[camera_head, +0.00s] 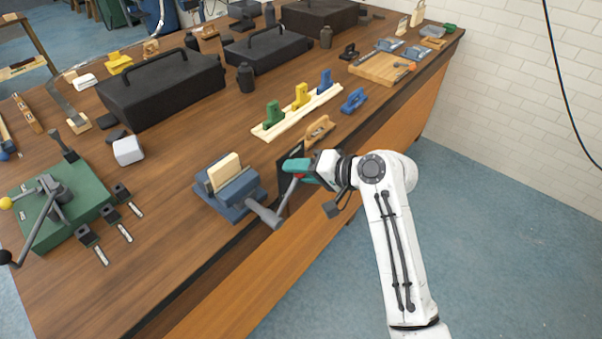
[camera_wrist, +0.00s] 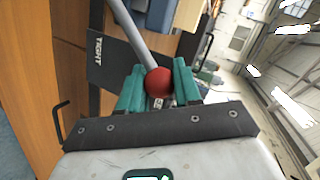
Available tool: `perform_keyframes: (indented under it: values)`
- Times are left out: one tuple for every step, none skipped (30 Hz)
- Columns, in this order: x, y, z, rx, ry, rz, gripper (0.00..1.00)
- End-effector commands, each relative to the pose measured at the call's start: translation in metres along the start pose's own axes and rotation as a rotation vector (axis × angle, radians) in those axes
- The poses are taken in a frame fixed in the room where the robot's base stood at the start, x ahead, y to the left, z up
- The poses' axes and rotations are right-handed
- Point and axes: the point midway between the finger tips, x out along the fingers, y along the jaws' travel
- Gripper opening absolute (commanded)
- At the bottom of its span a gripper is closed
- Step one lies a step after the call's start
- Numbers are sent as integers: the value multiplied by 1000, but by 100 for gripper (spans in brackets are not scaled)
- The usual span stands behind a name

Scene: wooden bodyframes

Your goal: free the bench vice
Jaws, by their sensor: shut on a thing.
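The blue bench vice (camera_head: 232,190) is fixed at the front edge of the wooden bench, with a pale wooden block (camera_head: 224,172) upright between its jaws. A grey screw housing (camera_head: 264,213) sticks out from its front. The grey handle bar (camera_head: 288,200) slants up from the housing to a red ball end. My gripper (camera_head: 299,172) has teal fingers and is shut on this red ball (camera_wrist: 159,82), as the wrist view shows. The handle bar (camera_wrist: 129,30) runs up and left from the ball there. A dark plate marked "TIGHT" (camera_wrist: 113,62) stands beside the handle.
A green base with a lever (camera_head: 60,205) sits on the bench at left. Black toolboxes (camera_head: 165,88) stand behind. A pale rack with coloured clamps (camera_head: 298,112) and a wooden plane (camera_head: 319,130) lie near my gripper. The floor right of the bench is clear.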

Motion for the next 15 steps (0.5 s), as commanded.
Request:
perform_keyframes:
  values:
    - [-1,-3,0,-16,4,4,0]
    - [-1,-4,0,-24,7,7,0]
    - [-2,-5,-1,-33,11,11,0]
    - [-2,-5,-1,-39,13,13,0]
    - [-2,-5,-1,-44,14,15,0]
    - [-2,-6,-1,-50,16,17,0]
    - [-2,-6,-1,-54,17,18,0]
    - [-2,-6,-1,-57,18,19,0]
    - [-2,-6,-1,-59,19,20,0]
    - [-2,-6,-1,-61,20,21,0]
    - [-2,-6,-1,-62,20,21,0]
    - [-2,-6,0,-63,20,22,0]
    - [-2,-6,0,-63,20,22,0]
    - [-2,-6,0,-64,20,22,0]
    - [-2,-6,0,-63,20,22,0]
